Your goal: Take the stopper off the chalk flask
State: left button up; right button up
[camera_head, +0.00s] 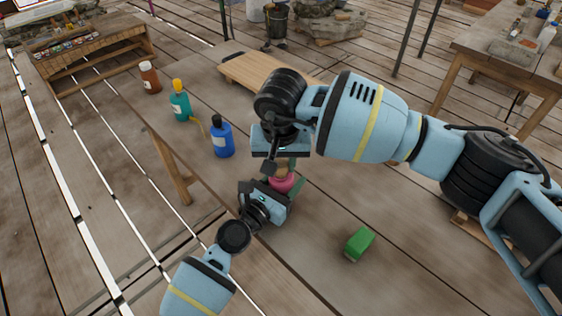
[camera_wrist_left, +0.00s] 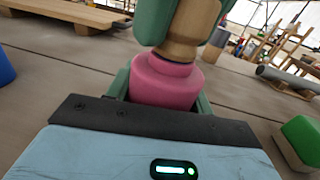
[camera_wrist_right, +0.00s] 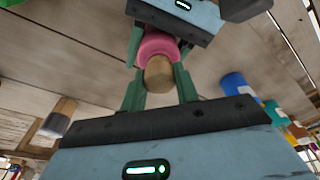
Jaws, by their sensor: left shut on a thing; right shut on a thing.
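The pink flask (camera_head: 284,184) has a tan, wood-coloured stopper (camera_head: 281,171) at its top. My left gripper (camera_head: 274,190) is shut on the pink flask body from the side; in the left wrist view its green fingers flank the flask (camera_wrist_left: 165,84). My right gripper (camera_head: 284,162) comes from above and is shut on the stopper. In the left wrist view the stopper (camera_wrist_left: 178,48) meets the flask's top with no visible gap. In the right wrist view the stopper (camera_wrist_right: 158,76) sits between the green fingers, in line with the flask (camera_wrist_right: 158,44). The flask's base is hidden.
On the table, a blue bottle (camera_head: 222,140), a teal bottle with a yellow cap (camera_head: 180,103) and a brown bottle (camera_head: 150,79) stand to the left. A wooden board (camera_head: 250,72) lies behind. A green block (camera_head: 359,243) lies at the front right, with bare tabletop around it.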

jog(key=shift+r, duration=0.25)
dwell(0.4)
jog(key=shift+r, duration=0.75)
jog(key=shift+r, duration=0.15)
jog(key=shift+r, duration=2)
pick_arm(q)
jog(key=o, duration=1.5)
jog(key=shift+c, duration=0.2)
jog(key=shift+s, duration=0.1)
jog(key=v, duration=1.2)
pick_arm(e)
jog(key=shift+r, duration=0.15)
